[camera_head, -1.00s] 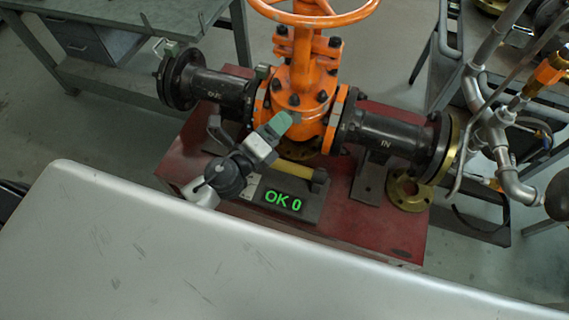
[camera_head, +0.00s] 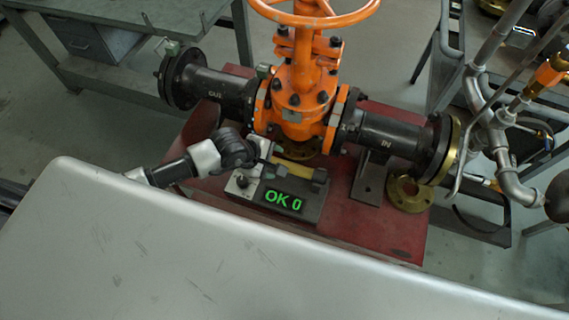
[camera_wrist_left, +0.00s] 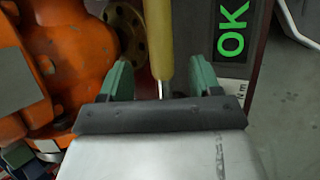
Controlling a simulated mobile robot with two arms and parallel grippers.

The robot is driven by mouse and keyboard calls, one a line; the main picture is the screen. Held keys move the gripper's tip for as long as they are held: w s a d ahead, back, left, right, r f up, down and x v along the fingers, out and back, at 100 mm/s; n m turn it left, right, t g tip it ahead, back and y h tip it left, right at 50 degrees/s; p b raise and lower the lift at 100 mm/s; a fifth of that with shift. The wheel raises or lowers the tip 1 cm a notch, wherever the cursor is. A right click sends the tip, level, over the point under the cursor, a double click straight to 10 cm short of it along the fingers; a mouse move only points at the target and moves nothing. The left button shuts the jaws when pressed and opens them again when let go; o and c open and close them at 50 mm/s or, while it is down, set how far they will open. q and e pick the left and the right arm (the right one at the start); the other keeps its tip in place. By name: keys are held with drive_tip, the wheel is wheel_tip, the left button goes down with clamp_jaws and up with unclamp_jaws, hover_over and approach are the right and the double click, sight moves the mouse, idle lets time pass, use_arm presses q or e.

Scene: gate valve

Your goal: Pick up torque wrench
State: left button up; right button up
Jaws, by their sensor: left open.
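The torque wrench appears as a yellow handle (camera_head: 297,171) lying by a dark box with a green "OK 0" display (camera_head: 283,200), in front of the orange valve. The handle (camera_wrist_left: 158,40) also shows in the left wrist view, with a thin metal part below it. My left gripper (camera_head: 268,161) is at the left end of the handle. In the left wrist view its two green fingers (camera_wrist_left: 160,66) are open, one on each side of the handle's line, with gaps on both sides. My right gripper is not in view.
The orange gate valve (camera_head: 298,95) and its black flanged pipes stand close behind on a red base (camera_head: 390,236). A brass flange (camera_head: 409,193) lies to the right. Grey pipework (camera_head: 497,150) stands further right. Grey floor shows beyond the base.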

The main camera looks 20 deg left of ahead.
sight(286, 165)
use_arm(q)
drive_tip(key=shift+d+p+x, duration=0.15)
drive_tip(key=shift+p+x, duration=0.1)
drive_tip(key=shift+x, duration=1.45)
drive_tip(key=shift+d+p+x, duration=0.15)
drive_tip(key=shift+p+x, duration=0.05)
drive_tip(key=shift+x, duration=1.5)
drive_tip(key=shift+s+r, duration=0.1)
clamp_jaws()
drive_tip(key=shift+r, duration=0.15)
